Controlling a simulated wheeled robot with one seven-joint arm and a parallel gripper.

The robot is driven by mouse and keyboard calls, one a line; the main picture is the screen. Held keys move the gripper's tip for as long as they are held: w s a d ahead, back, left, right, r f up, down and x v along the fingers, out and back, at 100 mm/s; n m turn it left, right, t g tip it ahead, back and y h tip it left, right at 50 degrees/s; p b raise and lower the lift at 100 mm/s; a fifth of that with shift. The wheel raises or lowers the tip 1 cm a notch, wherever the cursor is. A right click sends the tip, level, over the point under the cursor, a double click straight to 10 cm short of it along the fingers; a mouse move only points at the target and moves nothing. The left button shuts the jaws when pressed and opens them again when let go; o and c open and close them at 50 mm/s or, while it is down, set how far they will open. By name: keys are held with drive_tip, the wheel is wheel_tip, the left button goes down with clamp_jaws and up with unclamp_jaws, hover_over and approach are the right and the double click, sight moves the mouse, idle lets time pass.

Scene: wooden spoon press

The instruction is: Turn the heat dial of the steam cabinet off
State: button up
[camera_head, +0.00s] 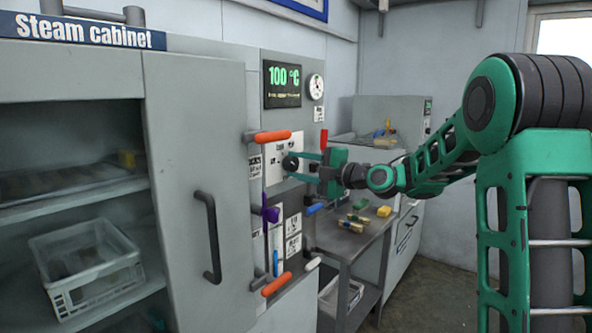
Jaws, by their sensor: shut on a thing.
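The steam cabinet (198,110) fills the left side, with its name on a dark sign on top. Its control panel faces right and carries a green display (281,84) reading 100 °C. The black heat dial (290,163) sits on a white plate on that panel. My gripper (294,164) reaches in from the right, level with the dial, its two green fingers closed around the dial. The dial's marks are too small to read, and the fingers partly hide it.
A small gauge (316,87) is above. A metal side table (350,238) with small coloured items stands below my arm. A white basket (88,270) sits inside the cabinet.

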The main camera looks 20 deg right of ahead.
drive_tip(key=shift+s+a+f+n, duration=0.1)
drive_tip(key=shift+f+n, duration=0.05)
drive_tip(key=shift+n, duration=0.65)
drive_tip(key=shift+f+n, duration=0.1)
drive_tip(key=shift+n, duration=0.7)
drive_tip(key=o, duration=1.1)
drive_tip(key=shift+c, duration=0.2)
drive_tip(key=shift+r, duration=0.1)
drive_tip(key=v, duration=1)
drive_tip(key=shift+s+d, duration=0.2)
drive_tip(key=shift+d, duration=0.05)
